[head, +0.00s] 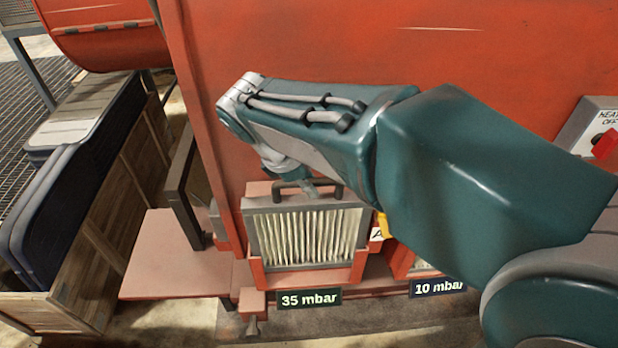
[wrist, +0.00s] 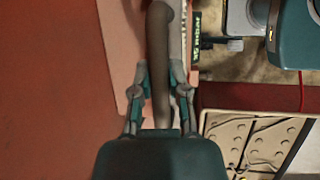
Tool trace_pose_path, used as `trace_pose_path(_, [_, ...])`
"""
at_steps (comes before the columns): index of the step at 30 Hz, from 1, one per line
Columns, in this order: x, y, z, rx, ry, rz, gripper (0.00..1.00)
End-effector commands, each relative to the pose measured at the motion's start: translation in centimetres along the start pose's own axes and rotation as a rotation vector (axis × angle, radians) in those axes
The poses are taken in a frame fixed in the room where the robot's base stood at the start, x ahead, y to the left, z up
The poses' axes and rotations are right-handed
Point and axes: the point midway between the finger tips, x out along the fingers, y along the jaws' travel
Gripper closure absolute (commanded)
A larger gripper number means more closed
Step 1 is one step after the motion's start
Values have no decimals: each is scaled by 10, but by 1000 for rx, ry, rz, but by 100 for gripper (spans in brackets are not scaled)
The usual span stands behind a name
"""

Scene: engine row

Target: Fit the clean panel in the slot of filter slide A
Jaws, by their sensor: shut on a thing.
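A panel (head: 305,237) with cream pleats and a grey frame stands upright in the red slot of filter slide A (head: 310,278) in the head view. Its lower edge is behind the slot's front lip; I cannot tell how deep it sits. A yellow tag and a white "A" label (head: 377,234) are at its right, partly hidden by my arm. My gripper (head: 297,187) is at the dark handle (head: 325,184) on top of the panel. In the wrist view my gripper (wrist: 160,88) has its fingers on both sides of the brown handle (wrist: 159,45), shut on it.
A dark-framed panel (head: 184,185) stands edge-on on a red shelf (head: 175,262) left of the slide. A wooden crate (head: 95,240) with dark padded items is further left. Below are signs "35 mbar" (head: 309,299) and "10 mbar" (head: 438,287). A red wall rises behind.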

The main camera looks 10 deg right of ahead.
Motion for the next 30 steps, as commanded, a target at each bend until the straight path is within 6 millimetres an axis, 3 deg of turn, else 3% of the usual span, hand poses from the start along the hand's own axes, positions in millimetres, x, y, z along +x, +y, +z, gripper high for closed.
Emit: trace_pose_path(30, [18, -4, -7, 0, -1, 0, 100])
